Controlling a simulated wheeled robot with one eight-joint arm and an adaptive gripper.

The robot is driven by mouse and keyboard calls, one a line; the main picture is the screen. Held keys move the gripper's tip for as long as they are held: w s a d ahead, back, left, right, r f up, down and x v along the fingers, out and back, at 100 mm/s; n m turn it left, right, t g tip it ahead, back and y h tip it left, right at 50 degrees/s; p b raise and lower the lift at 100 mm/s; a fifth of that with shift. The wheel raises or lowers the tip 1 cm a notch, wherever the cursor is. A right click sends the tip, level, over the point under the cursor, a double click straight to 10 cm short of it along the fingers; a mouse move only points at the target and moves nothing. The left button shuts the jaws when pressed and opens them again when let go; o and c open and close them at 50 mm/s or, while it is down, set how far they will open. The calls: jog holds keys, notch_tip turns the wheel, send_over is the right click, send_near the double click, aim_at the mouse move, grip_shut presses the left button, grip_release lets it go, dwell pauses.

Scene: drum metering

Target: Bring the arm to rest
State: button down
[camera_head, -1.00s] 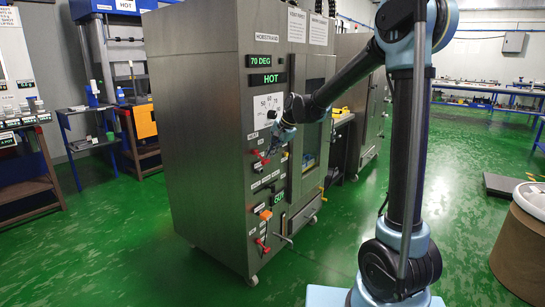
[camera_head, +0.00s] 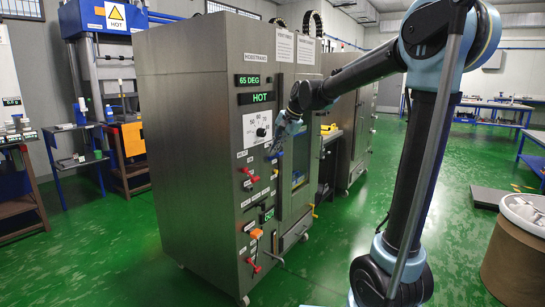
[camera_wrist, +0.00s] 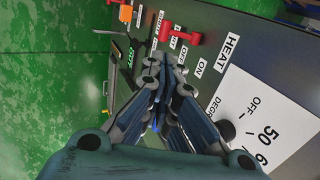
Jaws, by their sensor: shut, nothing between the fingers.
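My gripper (camera_head: 278,145) is shut and empty in front of the upper panel of the grey cabinet (camera_head: 195,150). In the wrist view my gripper (camera_wrist: 165,66) has its fingers together, pointing at the panel near the red HEAT switch (camera_wrist: 182,38). I cannot tell whether the tips touch the panel. A dark dial knob (camera_wrist: 227,131) sits beside the fingers, partly hidden, on a white scale plate (camera_wrist: 272,115). My arm is raised and bent, reaching left to the cabinet in the head view.
The cabinet's displays (camera_head: 251,80) read 65 DEG and HOT. An orange switch (camera_head: 256,234) and red levers are lower on the panel. A brown drum (camera_head: 512,262) stands at the right. Benches (camera_head: 500,112) line the back right. Green floor lies open between.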

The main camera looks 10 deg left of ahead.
jog(key=s+d+f+n+h, duration=0.1)
jog(key=s+d+f, duration=0.2)
jog(key=s+d, duration=0.5)
jog(key=s+d+f+n+h, duration=0.1)
jog(key=s+d+f, duration=0.2)
jog(key=s+d, duration=0.55)
jog(key=s+d+f+n+h, duration=0.3)
jog(key=s+d+f, duration=1.2)
jog(key=s, duration=0.1)
jog(key=shift+d+f, duration=0.15)
jog(key=shift+f, duration=0.15)
jog(key=shift+w+f, duration=0.2)
jog(key=shift+w, duration=0.2)
